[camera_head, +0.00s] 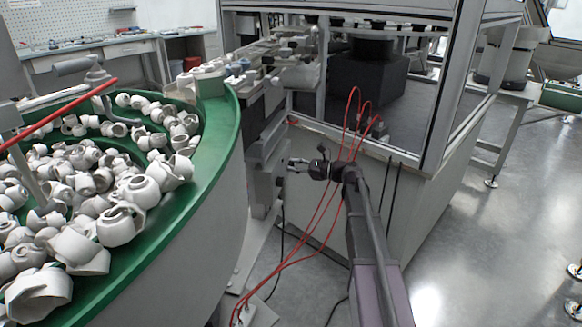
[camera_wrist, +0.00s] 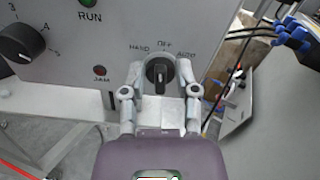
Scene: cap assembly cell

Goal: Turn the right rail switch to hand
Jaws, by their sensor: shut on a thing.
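The rail switch (camera_wrist: 160,76) is a round black knob on a grey panel, under the words HAND, OFF and AUTO. Its grip bar looks upright, in line with OFF in the middle; HAND is to its left and AUTO to its right. My gripper (camera_wrist: 161,68) has one finger on each side of the knob and is shut on it. In the head view my gripper (camera_head: 290,165) reaches left to the side of the rail unit; the switch cannot be made out there.
On the panel (camera_wrist: 60,45) are a green RUN light (camera_wrist: 87,3), a red JAM light (camera_wrist: 99,71) and a numbered black dial (camera_wrist: 17,42). Blue connectors (camera_wrist: 290,35) show at right. A green-rimmed bowl (camera_head: 222,130) of white caps stands left; red hoses (camera_head: 325,205) hang near my arm.

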